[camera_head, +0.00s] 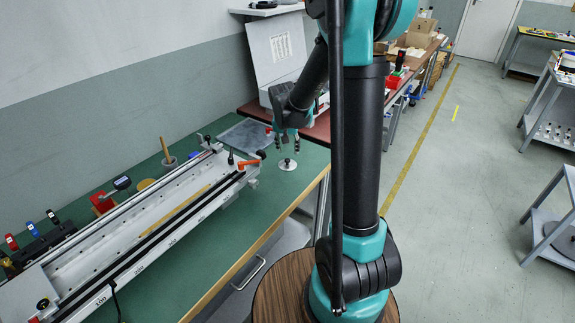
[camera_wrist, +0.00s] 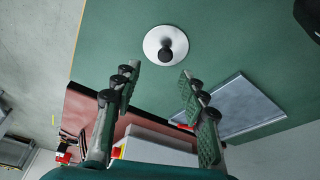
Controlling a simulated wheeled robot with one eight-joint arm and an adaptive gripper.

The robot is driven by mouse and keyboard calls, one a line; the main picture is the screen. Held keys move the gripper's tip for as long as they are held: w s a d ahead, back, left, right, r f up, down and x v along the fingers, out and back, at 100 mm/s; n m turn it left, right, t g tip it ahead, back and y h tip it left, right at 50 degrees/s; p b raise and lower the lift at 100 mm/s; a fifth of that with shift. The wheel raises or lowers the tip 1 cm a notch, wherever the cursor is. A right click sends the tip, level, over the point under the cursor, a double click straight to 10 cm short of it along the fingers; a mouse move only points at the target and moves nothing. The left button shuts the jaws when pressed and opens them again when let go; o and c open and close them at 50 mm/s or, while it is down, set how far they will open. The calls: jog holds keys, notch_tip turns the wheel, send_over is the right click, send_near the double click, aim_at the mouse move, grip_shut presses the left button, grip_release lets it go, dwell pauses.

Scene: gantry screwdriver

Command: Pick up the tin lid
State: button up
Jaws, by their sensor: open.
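The tin lid (camera_head: 287,164) is a pale round disc with a dark knob, lying flat on the green bench top. It also shows in the wrist view (camera_wrist: 152,44), beyond the fingertips and roughly between their lines. My gripper (camera_head: 287,143) hangs over the bench just above the lid. In the wrist view its two fingers (camera_wrist: 160,75) are spread apart with nothing between them. The fingers and the lid look apart.
A long metal gantry rail (camera_head: 150,225) with an orange-red handle (camera_head: 248,164) lies left of the lid. A grey plate (camera_head: 245,136) lies behind it. The green bench (camera_head: 235,230) is clear in front of the lid, up to its wooden edge.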

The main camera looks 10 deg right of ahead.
aim_at(287, 160)
jog(key=shift+a+x, duration=0.2)
jog(key=shift+x, duration=1.25)
jog(key=shift+a+x, duration=0.2)
jog(key=shift+x, duration=1.3)
jog(key=shift+s+f, duration=0.1)
jog(key=shift+s, duration=0.05)
grip_shut()
